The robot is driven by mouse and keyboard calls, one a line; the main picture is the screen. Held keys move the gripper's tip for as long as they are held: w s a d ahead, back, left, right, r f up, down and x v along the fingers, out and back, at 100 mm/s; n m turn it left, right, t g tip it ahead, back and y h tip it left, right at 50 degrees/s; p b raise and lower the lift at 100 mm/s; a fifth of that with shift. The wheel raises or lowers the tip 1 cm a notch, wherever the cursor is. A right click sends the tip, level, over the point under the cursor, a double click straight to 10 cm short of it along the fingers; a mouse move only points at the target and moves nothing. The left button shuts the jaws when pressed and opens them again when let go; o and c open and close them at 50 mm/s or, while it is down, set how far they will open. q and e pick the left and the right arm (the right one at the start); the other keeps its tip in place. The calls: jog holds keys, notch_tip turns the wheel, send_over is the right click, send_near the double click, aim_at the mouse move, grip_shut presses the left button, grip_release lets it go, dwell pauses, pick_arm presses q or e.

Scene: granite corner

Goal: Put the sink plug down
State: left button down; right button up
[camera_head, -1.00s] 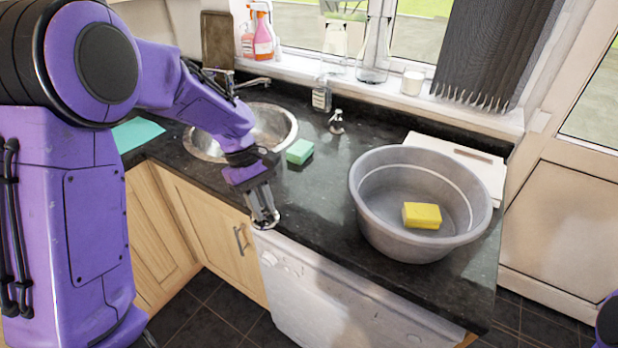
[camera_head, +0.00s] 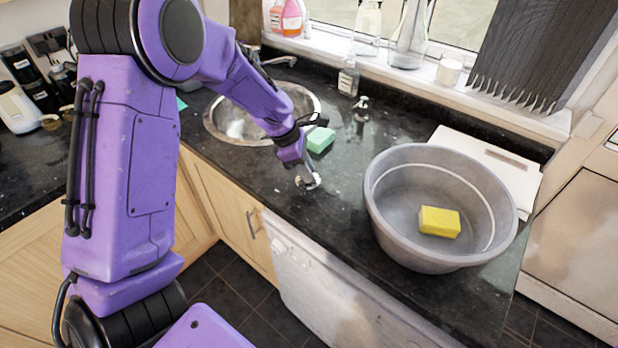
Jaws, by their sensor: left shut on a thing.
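My left gripper (camera_head: 308,183) is low over the dark granite counter, between the sink and the grey basin, just in front of the green sponge. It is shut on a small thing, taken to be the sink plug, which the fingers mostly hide. I cannot tell whether the plug touches the counter. The round metal sink (camera_head: 228,124) is behind my left forearm, to the left of the gripper. My right gripper is out of view.
A green sponge (camera_head: 320,140) lies behind the gripper. A grey basin (camera_head: 392,232) with a yellow sponge (camera_head: 440,222) inside stands to the right. A soap dispenser (camera_head: 361,110) and a bottle (camera_head: 348,79) stand at the back. Bare counter (camera_head: 338,205) lies between gripper and basin.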

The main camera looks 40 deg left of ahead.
pick_arm(q)
notch_tip(320, 180, down, 4)
jog(key=shift+w+r, duration=0.1)
jog(key=shift+r, duration=0.05)
jog(key=shift+w, duration=0.1)
jog(key=shift+d, duration=0.1)
jog(key=c, duration=1)
grip_release()
jog(key=shift+f, duration=0.2)
jog(key=v, duration=1.2)
jog(key=shift+r, duration=0.15)
